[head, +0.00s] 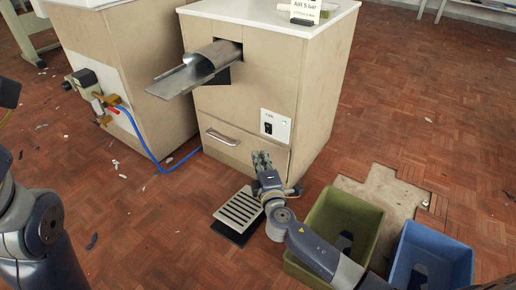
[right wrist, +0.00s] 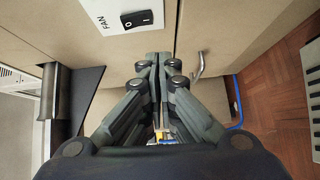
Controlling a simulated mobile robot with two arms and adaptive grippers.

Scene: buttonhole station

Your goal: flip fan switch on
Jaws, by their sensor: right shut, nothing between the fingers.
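The fan switch (head: 268,128) is a black rocker on a white plate (head: 281,122) on the front of the beige cabinet. In the right wrist view the switch (right wrist: 137,19) lies near the top edge beside the word FAN, with 0 and I marks; I cannot tell which side is pressed. My right gripper (head: 262,156) is shut and empty, just below the plate in the head view. In the right wrist view its fingertips (right wrist: 160,62) are together, apart from the switch in the picture. My left arm shows at the left edge, but its gripper is not clearly in view.
A drawer handle (head: 222,137) sits left of the plate, and a metal chute (head: 200,68) sticks out above. A blue hose (head: 150,150) runs to the left. A grate (head: 240,208), a green bin (head: 318,210) and a blue bin (head: 436,250) stand on the floor.

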